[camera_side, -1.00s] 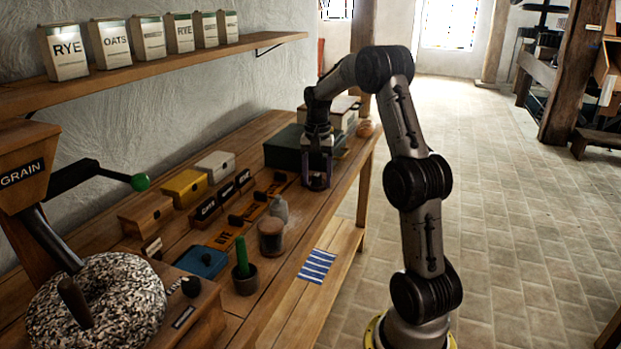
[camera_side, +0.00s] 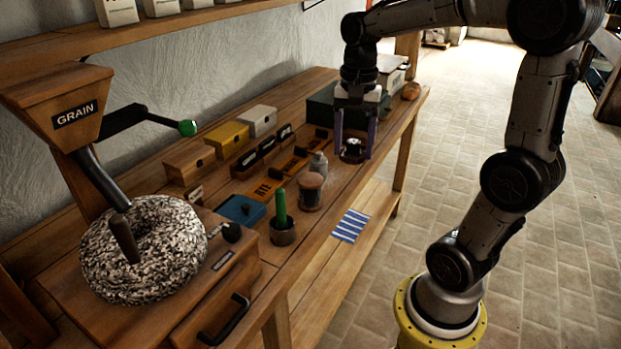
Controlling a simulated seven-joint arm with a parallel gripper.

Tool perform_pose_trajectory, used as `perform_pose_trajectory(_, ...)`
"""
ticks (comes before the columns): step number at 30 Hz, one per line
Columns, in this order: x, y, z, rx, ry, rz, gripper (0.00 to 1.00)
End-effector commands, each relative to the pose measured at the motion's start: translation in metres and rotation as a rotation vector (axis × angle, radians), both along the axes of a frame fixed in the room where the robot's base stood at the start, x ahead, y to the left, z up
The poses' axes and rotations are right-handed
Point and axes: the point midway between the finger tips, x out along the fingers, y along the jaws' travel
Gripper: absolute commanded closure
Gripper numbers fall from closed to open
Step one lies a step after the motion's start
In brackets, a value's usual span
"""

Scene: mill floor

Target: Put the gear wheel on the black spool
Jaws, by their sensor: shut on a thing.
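My gripper (camera_side: 353,150) hangs pointing down over the far right part of the workbench, its two fingers on either side of a small dark round thing (camera_side: 352,152) with a pale spot on top. This is likely the gear wheel, but teeth are too small to make out. It is low, at or just above the bench top; I cannot tell whether it touches. Small black pieces stand on the orange strips left of my gripper, one of them here (camera_side: 300,151). I cannot tell which thing is the black spool.
A grey bottle (camera_side: 318,163), a lidded jar (camera_side: 310,195) and a pot with a green stick (camera_side: 281,232) stand nearer the camera. A dark green box (camera_side: 321,106) is behind my gripper. A blue-striped cloth (camera_side: 350,225) lies on the lower shelf. The grain mill (camera_side: 82,112) fills the left.

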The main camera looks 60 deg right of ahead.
Motion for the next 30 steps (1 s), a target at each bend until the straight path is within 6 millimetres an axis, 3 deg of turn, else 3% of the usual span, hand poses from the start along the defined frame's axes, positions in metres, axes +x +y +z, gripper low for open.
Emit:
perform_pose_trajectory(5, 0.02, -0.003, -0.007, 0.002, 0.004, 0.019, 0.92)
perform_pose_trajectory(15, 0.088, -0.035, -0.041, 0.002, 0.005, 0.017, 0.92)
perform_pose_trajectory(21, 0.112, -0.046, -0.075, 0.001, 0.003, 0.017, 0.92)
perform_pose_trajectory(30, 0.128, -0.053, -0.097, 0.001, 0.002, 0.017, 0.92)
